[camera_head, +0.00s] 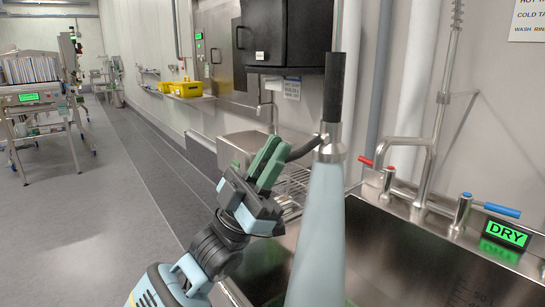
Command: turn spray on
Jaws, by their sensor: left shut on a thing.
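The spray head (332,137) hangs in the foreground, a metal collar below a black upper section (334,85). A dark curved lever (306,149) runs from it to the left. My left gripper (270,162), with green fingers, is just left of the spray head and shut on the lever's end, which the fingers partly hide. A pale blue shape (320,230) widens downward from the collar; I cannot tell if it is water. A lit green sign (506,235) reads "DRY". My right gripper is not in view.
A deep steel sink (390,245) lies below, with a red-handled tap (383,170) and a blue-handled tap (465,208) on its back ledge. A black wall cabinet (288,35) hangs behind. Yellow bins (185,88) sit on a far shelf.

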